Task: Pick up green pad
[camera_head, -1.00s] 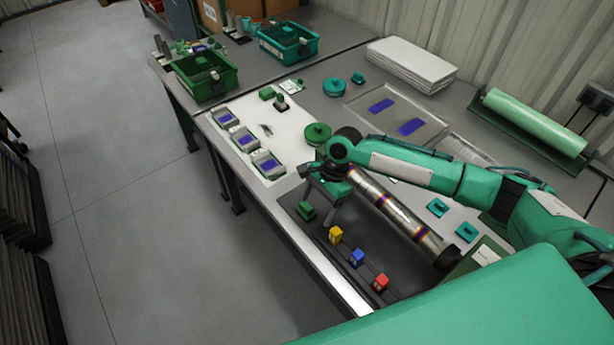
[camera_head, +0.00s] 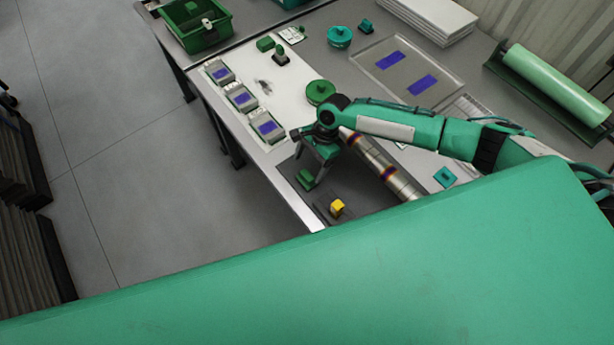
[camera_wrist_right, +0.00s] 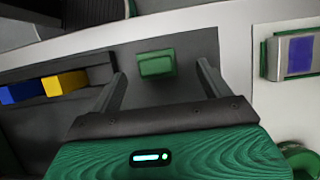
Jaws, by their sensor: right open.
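The green pad (camera_head: 305,178) is a small block on the dark grey part of the bench, near the front edge. In the right wrist view the pad (camera_wrist_right: 156,64) shows between the two finger lines, just beyond the fingertips. My right gripper (camera_head: 309,168) is open and empty, pointing down just beside and above the pad in the head view. In the right wrist view its fingers (camera_wrist_right: 160,72) are spread wider than the pad and do not touch it. My left gripper is not in view.
A yellow block (camera_head: 337,208) sits nearby in a dark rack; a blue block (camera_wrist_right: 18,92) shows beside it in the wrist view. Grey units with blue tops (camera_head: 266,128) line the bench edge. A metal tube (camera_head: 378,165) lies under my right forearm. A round green part (camera_head: 320,92) stands behind.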

